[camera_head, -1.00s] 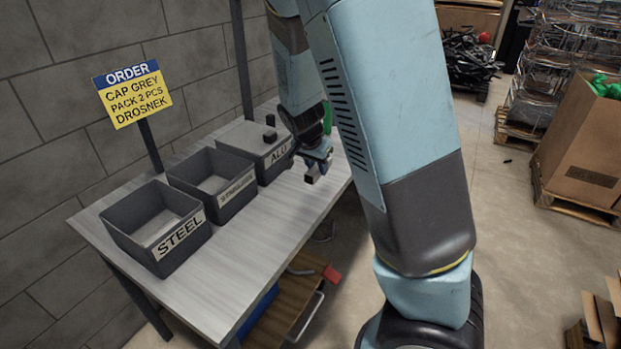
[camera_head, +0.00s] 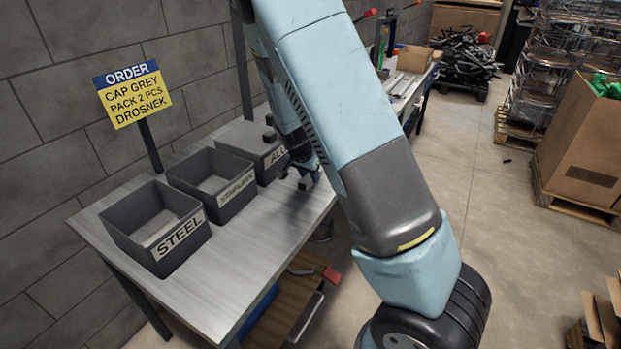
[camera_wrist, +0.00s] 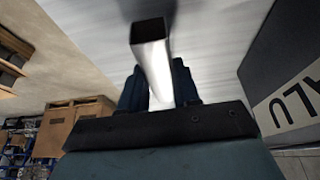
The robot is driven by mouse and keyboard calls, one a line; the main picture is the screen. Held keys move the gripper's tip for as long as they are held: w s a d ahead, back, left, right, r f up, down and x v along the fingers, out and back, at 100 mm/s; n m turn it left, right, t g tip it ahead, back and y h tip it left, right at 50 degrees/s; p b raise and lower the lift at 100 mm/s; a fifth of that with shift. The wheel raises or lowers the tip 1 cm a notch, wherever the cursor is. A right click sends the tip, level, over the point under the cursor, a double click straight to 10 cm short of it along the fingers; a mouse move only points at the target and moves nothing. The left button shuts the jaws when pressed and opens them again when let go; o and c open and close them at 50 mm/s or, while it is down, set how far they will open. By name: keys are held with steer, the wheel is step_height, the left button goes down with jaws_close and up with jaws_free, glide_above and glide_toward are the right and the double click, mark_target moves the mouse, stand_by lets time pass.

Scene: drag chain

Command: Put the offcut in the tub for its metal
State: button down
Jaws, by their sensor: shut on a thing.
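A short offcut of hollow square tube (camera_wrist: 152,62), bright silvery with a dark open end, is held between the fingers of my gripper (camera_wrist: 158,90) in the wrist view. In the head view my gripper (camera_head: 307,176) is over the right part of the bench, just right of the ALU tub (camera_head: 277,158). The ALU tub has a flat grey lid on top with a dark knob; it also shows at the right of the wrist view (camera_wrist: 292,75). The open STEEL tub (camera_head: 160,252) is nearest, and an open middle tub (camera_head: 238,192) has a hard-to-read label.
The tubs stand in a row on a grey bench (camera_head: 230,270) along a block wall. A yellow and blue order sign (camera_head: 133,94) rises behind them. The bench front is clear. A cardboard box (camera_head: 583,140) on a pallet stands far right.

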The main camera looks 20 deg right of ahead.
steer(key=shift+f, duration=0.6)
steer(key=shift+f, duration=0.2)
steer(key=c, duration=0.8)
jaws_free()
